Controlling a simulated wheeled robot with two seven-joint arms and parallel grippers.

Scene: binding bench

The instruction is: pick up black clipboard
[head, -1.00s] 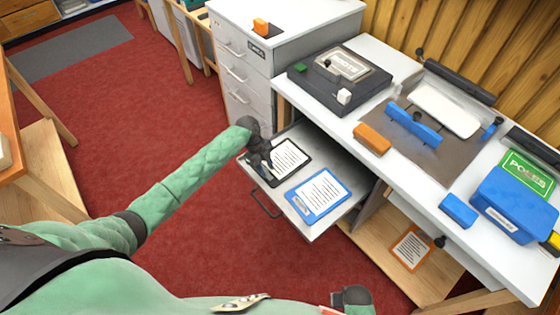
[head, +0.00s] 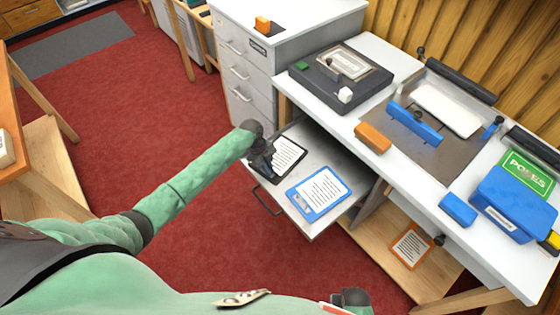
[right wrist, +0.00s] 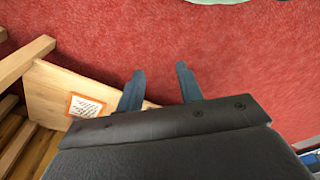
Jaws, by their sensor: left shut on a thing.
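The black clipboard (head: 289,157) with a white sheet lies in the open drawer (head: 318,222), at its back left. My left gripper (head: 262,165) is over the clipboard's left end and shut on it, hiding that end. I cannot tell whether the clipboard is lifted off the drawer floor. A blue clipboard (head: 320,193) lies in front of it in the same drawer. My right gripper (right wrist: 160,90) is open and empty in the right wrist view, with red carpet between its fingers.
The bench top (head: 350,130) above the drawer holds a dark machine (head: 340,78), orange block (head: 373,138), blue-handled binder (head: 415,122) and blue box (head: 515,200). An orange clipboard (head: 412,247) lies on the lower shelf (head: 385,255). A grey cabinet (head: 240,75) stands behind. The carpet (head: 220,240) is clear.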

